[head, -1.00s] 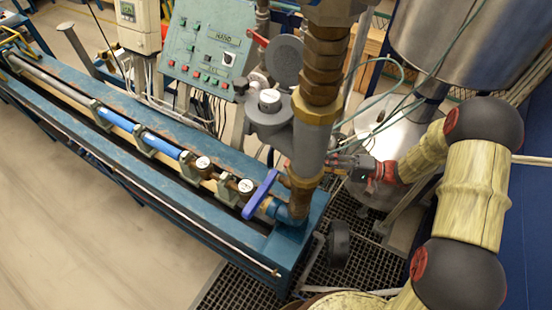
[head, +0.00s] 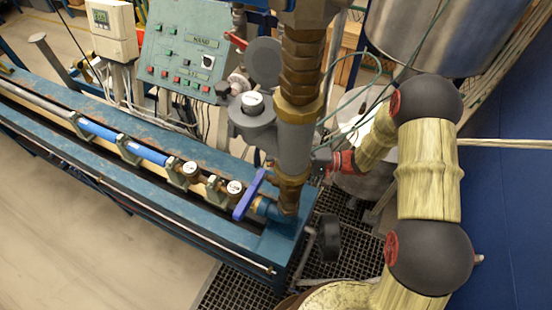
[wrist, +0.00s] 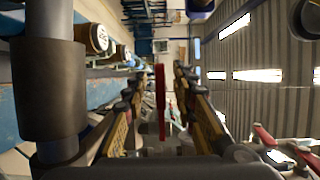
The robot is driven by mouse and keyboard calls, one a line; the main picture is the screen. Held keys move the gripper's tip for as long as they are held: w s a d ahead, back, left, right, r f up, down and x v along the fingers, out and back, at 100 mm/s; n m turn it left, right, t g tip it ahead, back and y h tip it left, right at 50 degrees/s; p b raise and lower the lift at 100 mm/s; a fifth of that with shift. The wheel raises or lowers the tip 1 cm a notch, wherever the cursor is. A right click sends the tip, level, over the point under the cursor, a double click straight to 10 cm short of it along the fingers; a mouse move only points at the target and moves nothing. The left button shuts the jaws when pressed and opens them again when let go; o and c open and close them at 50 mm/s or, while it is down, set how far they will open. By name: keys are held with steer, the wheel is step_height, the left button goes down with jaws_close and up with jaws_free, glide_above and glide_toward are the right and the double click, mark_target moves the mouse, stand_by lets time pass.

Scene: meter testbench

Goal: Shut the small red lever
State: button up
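A thin red lever (wrist: 160,100), seen nearly edge-on, stands upright in the picture between the two fingers of my gripper (wrist: 159,76) in the wrist view. The fingers are apart, with a visible gap on each side of the lever. In the head view, my wrist (head: 340,161) reaches in from the right to the thick vertical pipe (head: 295,145). The fingers and the lever between them are hidden there by the pipe. Another red lever (head: 236,40) shows beside the green control panel.
A blue-handled valve (head: 248,195) sits at the pipe's foot on the blue bench (head: 265,248). A grey pipe (wrist: 48,90) stands close on the left in the wrist view. Red handles (wrist: 300,142) show at its lower right. A steel tank (head: 425,30) stands behind my arm.

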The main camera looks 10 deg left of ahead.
steer(key=shift+c, duration=0.6)
jaws_close()
